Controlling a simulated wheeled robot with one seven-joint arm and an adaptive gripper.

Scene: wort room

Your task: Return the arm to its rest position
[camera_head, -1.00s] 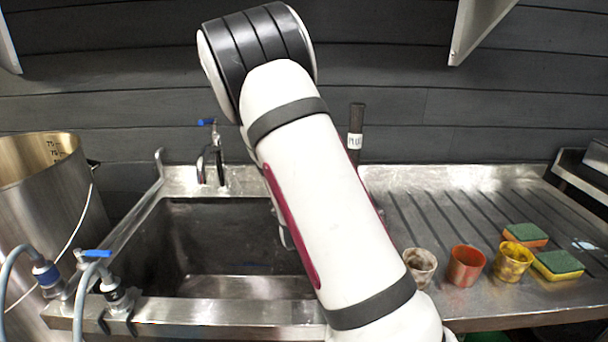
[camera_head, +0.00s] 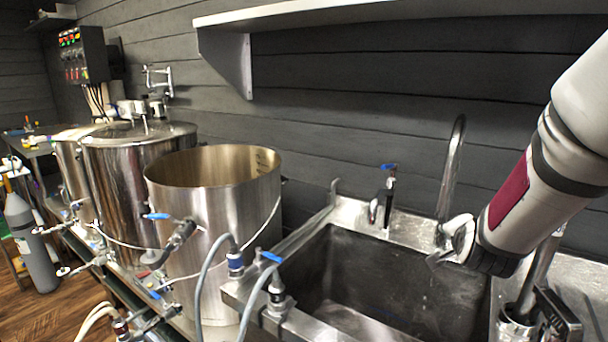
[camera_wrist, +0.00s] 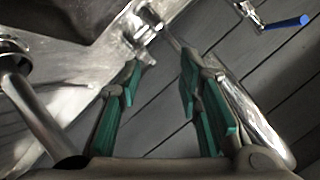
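My arm (camera_head: 530,195) comes in from the right edge of the head view and slopes down to the left over the right side of the sink. Its lower end is close to the tall curved spout (camera_head: 455,170); I cannot tell whether they touch. The gripper fingers cannot be made out there. In the wrist view my gripper (camera_wrist: 160,78) shows two green-padded fingers held apart with nothing between them. Dark wall boards and the sink's metal edge lie beyond the fingers. The spout tube (camera_wrist: 262,137) runs just right of the right finger.
The steel sink (camera_head: 385,275) has a blue-handled tap (camera_head: 388,190) at its back. An open steel pot (camera_head: 215,220) and a lidded kettle (camera_head: 130,190) stand left. Hoses with blue valves are in front. A shelf (camera_head: 350,14) overhangs the wall. A gas cylinder (camera_head: 30,240) stands far left.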

